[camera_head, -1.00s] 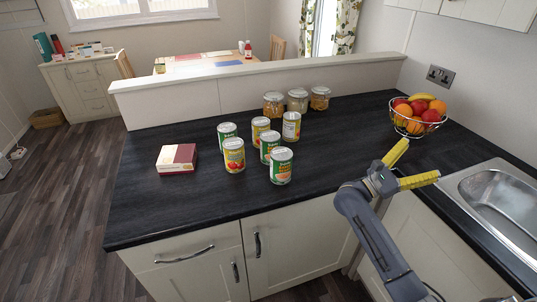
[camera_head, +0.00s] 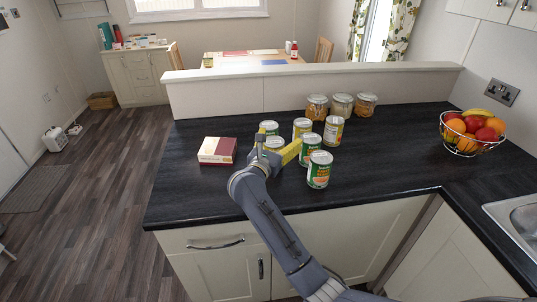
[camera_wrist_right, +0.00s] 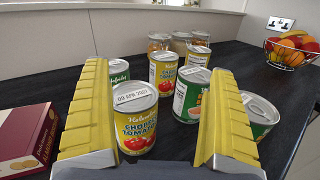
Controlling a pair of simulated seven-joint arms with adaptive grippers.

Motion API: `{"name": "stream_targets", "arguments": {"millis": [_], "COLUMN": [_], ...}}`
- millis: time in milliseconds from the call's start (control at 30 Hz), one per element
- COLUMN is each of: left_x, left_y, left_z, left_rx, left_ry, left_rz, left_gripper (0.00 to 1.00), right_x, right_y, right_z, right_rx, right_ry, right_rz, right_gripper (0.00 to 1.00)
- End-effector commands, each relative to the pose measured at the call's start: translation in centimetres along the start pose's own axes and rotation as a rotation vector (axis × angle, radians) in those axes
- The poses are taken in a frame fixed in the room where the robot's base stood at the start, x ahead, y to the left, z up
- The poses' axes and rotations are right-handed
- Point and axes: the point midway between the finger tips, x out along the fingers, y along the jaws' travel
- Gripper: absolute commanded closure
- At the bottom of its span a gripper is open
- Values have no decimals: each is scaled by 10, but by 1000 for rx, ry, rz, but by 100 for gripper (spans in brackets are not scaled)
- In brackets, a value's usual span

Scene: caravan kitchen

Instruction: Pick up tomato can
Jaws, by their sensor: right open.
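A tomato can with a yellow "Chopped Tomatoes" label (camera_wrist_right: 138,122) stands upright on the dark worktop. In the wrist view it shows between the two yellow fingers of my right gripper (camera_wrist_right: 150,105), with a gap on each side. In the head view my right gripper (camera_head: 276,151) is at the front left of the can group, and hides most of that tomato can (camera_head: 274,142). The gripper is open and empty. A second yellow-labelled tomato can (camera_wrist_right: 163,72) stands farther back; it also shows in the head view (camera_head: 302,128). My left gripper is not in view.
Green-labelled cans (camera_head: 319,172) (camera_wrist_right: 191,97) stand close on the right, with another (camera_wrist_right: 118,72) behind left. A dark red and cream box (camera_head: 217,150) lies left. Jars (camera_head: 342,104) stand behind, and a fruit basket (camera_head: 470,132) is far right. The worktop's front left is clear.

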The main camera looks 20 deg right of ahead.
Motion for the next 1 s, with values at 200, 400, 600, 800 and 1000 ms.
{"name": "stream_targets", "arguments": {"millis": [200,400,600,800,1000], "left_x": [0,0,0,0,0], "left_y": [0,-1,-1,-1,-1], "left_z": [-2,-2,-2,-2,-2], "left_rx": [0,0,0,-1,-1], "left_ry": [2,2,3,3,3], "left_rz": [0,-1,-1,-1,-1], "left_gripper": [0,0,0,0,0], "right_x": [-39,-33,-16,7,26], "right_y": [25,29,30,31,32], "right_z": [-36,-41,-42,-44,-45], "right_rx": [-38,-45,-45,-46,-45], "right_ry": [58,65,65,64,64], "right_rz": [67,75,75,73,74], "right_gripper": [7,7,7,7,7]}}
